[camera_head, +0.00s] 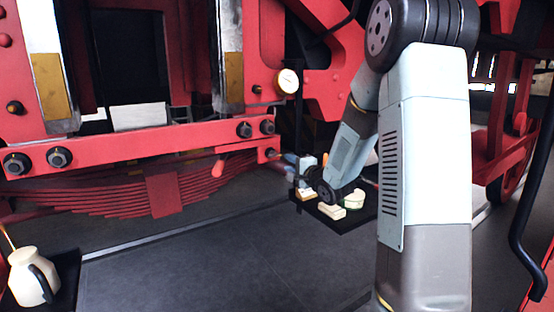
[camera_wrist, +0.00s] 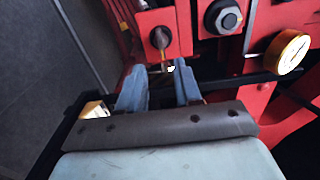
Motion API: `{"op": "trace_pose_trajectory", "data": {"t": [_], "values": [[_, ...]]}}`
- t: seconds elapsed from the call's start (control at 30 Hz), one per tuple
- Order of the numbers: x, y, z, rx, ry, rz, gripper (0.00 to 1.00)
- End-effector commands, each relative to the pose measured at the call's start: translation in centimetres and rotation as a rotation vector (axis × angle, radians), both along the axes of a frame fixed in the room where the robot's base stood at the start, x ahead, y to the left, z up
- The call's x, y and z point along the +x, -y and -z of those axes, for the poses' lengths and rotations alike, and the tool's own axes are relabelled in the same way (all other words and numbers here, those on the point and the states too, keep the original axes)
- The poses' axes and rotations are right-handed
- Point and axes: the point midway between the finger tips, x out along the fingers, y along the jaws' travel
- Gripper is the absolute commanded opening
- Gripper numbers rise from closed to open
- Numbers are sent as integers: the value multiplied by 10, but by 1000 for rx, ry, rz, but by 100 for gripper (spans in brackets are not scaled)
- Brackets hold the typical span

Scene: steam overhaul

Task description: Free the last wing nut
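A small dark bronze fitting with a narrow edge, which looks like the wing nut (camera_wrist: 160,38), sits on the red frame just ahead of my fingertips in the wrist view. In the head view, a small brassy piece (camera_head: 270,153) at the end of the red beam seems to be the same one. My gripper (camera_wrist: 165,72) points at it with its two blue-grey fingers spread and a gap between them. The fingertips appear short of the fitting, though contact is hard to judge. In the head view my gripper (camera_head: 291,160) is small, beside the beam's right end.
A dark tray (camera_head: 361,217) with pale blocks lies below my wrist. A round brass-rimmed gauge (camera_head: 287,81) and a dark hex nut (camera_wrist: 222,17) are close to my gripper. A cream jug (camera_head: 30,280) stands at lower left. The grey floor (camera_head: 220,262) between is clear.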

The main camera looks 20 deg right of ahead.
Motion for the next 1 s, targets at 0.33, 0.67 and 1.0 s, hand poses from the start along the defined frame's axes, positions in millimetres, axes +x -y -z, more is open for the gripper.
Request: {"op": "trace_pose_trajectory", "data": {"t": [0.33,0.67,1.0], "values": [[55,-19,0,-1,0,-1,34],[76,-25,0,-2,1,0,34],[76,-26,0,-2,1,-1,25]]}}
